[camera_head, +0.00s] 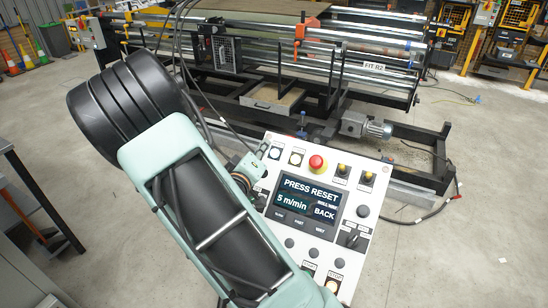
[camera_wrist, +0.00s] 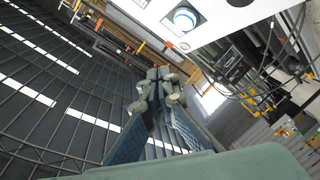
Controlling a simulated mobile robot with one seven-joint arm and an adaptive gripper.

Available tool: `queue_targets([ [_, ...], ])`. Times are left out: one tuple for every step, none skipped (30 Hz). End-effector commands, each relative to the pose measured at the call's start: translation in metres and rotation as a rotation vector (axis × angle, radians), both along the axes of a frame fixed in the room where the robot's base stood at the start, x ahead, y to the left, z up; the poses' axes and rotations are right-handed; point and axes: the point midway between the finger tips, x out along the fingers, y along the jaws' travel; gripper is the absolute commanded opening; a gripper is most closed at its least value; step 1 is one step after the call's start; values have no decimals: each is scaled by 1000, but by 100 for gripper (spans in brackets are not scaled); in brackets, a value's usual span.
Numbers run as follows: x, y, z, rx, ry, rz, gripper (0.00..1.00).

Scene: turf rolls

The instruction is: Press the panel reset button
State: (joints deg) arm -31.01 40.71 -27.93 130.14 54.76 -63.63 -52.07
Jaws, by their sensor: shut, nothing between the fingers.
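The white control panel (camera_head: 345,215) faces up in the middle of the head view, tilted. Its screen (camera_head: 307,203) reads "PRESS RESET", "5 m/min" and "BACK". A red mushroom button (camera_head: 317,163) and pale round buttons (camera_head: 295,158) sit along its top edge. My arm covers the panel's left side. In the wrist view, a blue-lit round button (camera_wrist: 185,19) sits on the white panel (camera_wrist: 228,12) at the top. My gripper (camera_wrist: 160,75) is shut and empty, its fingertips below the lit button in the picture and apart from it. No button label is readable in the wrist view.
A long roller machine (camera_head: 300,50) with metal bars stands behind the panel. A motor (camera_head: 366,127) and a dark frame (camera_head: 440,160) are close behind it. Cables lie on the floor at right. Open grey floor (camera_head: 490,220) extends right; a bench (camera_head: 40,200) stands at left.

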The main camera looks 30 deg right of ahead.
Motion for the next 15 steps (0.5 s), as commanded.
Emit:
queue_targets([
  [3,-5,-13,-1,-1,-2,0],
  [5,-7,-16,-1,-1,-2,0],
  [7,-10,-21,-1,-1,-2,0],
  [9,-12,-24,0,0,-3,0],
  [10,-14,-27,0,0,-2,0],
  [13,-17,-30,0,0,-1,0],
  [14,-19,-33,0,0,-1,0],
  [15,-20,-35,-1,-1,-1,0],
  [17,-22,-37,-1,-1,-1,0],
  [18,-23,-39,-1,-1,-1,0],
  [19,-25,-41,-1,-1,-1,0],
  [20,-26,-42,0,0,0,0],
  [21,-27,-43,0,0,0,0],
  [22,-28,-44,0,0,0,0],
  [22,-28,-45,-1,0,1,0],
])
